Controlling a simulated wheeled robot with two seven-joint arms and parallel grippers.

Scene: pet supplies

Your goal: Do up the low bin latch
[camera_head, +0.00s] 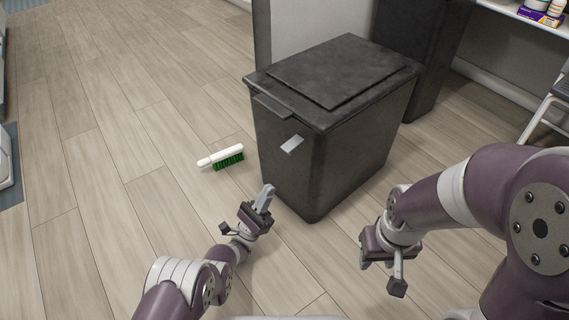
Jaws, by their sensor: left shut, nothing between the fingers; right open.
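A dark low bin (330,160) with a closed flat lid (338,72) stands on the floor in the middle of the head view. A small light-grey latch (292,145) sits on its front face below the lid's front lip (273,106). It looks tilted, and I cannot tell whether it is fastened. My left gripper (266,194) is shut and empty, just in front of the bin's lower front, below the latch. I cannot tell whether it touches the bin. My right gripper (381,277) is open and empty, right of the bin's near corner, pointing down, apart from it.
A brush (222,158) with a white handle and green bristles lies on the floor left of the bin. A taller dark bin (425,50) stands behind. A shelf with boxes (540,14) and a metal stool (548,105) are at the right.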

